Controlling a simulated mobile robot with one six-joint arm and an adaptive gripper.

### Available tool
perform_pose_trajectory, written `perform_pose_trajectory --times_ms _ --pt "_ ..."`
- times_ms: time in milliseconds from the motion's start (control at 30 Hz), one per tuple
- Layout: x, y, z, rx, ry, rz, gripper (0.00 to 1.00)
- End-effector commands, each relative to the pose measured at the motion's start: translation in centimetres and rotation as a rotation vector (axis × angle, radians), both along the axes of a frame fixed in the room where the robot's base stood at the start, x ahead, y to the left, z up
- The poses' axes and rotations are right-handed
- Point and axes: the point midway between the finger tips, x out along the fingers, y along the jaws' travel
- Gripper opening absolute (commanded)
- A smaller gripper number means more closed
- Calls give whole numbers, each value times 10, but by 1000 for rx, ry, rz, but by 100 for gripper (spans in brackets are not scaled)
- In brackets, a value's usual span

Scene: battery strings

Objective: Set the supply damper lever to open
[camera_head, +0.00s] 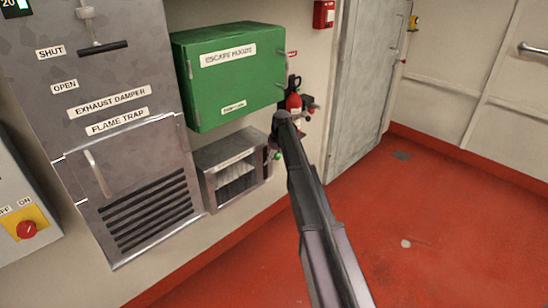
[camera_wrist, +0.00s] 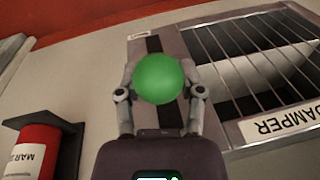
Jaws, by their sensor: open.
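The supply damper is a grey box with a louvred opening (camera_head: 235,178) low on the wall in the head view. In the wrist view its grille (camera_wrist: 270,60) is at upper right, beside a label reading "DAMPER" (camera_wrist: 275,127). A round green knob (camera_wrist: 158,78) stands in front of a dark slot (camera_wrist: 154,44) in a grey plate. My gripper (camera_wrist: 159,94) is open, with one finger on each side of the knob. I cannot tell whether the fingers touch it. In the head view the knob (camera_head: 277,155) is small and partly hidden by my arm.
A green escape hoods cabinet (camera_head: 225,85) hangs above the supply damper. A red extinguisher (camera_head: 294,103) is behind my arm. A red cylinder in a dark bracket (camera_wrist: 38,150) is at lower left in the wrist view. The exhaust damper panel (camera_head: 75,140) is at left. Red floor (camera_head: 440,235) is open at right.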

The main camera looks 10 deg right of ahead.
Motion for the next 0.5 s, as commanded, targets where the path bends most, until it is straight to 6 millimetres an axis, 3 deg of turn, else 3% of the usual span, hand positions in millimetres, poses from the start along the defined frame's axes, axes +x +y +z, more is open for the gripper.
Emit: perform_pose_trajectory --times_ms 267,500 --pt "1 -2 2 -31 -20 -47 50" --pt "7 -5 11 -123 -107 -206 50"
